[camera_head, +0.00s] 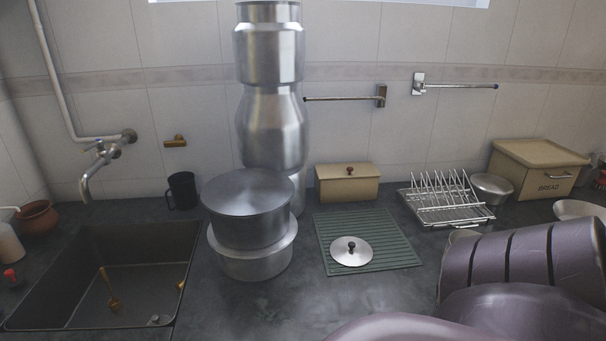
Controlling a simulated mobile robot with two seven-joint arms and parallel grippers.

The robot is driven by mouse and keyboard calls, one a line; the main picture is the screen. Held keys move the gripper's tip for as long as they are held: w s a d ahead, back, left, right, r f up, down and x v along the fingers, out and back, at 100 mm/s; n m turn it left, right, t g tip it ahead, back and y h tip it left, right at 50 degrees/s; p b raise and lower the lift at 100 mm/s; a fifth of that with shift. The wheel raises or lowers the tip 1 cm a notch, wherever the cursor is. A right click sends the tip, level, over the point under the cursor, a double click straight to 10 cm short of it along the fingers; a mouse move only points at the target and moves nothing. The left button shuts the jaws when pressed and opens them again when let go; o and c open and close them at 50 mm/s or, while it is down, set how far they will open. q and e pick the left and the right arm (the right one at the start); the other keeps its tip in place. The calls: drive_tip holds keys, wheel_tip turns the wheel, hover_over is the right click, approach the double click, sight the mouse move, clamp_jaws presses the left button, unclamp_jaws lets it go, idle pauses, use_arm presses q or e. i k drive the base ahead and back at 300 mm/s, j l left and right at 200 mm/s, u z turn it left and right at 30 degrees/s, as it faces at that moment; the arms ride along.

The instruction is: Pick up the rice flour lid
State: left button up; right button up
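A small round steel lid (351,251) with a dark knob lies knob up on the green ribbed mat. A wide steel canister (250,208) with a flat grey top sits on a wider steel pot (250,257) on the counter. Behind it rises a tall stack of steel canisters (273,130). I see no rice flour label, so I cannot tell which lid or top is the rice flour one. Neither of my grippers is in view. A purple-grey part of my own body fills the lower right.
The green mat (398,258) lies right of the pot. A sink (60,245) is at left. A dark mug (183,190), wooden box (346,184), dish rack (446,201), steel bowl (491,189) and bread box (537,168) line the back. Bare counter (292,300) lies in front.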

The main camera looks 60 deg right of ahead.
sight(347, 251)
drive_tip(key=z, duration=2.85)
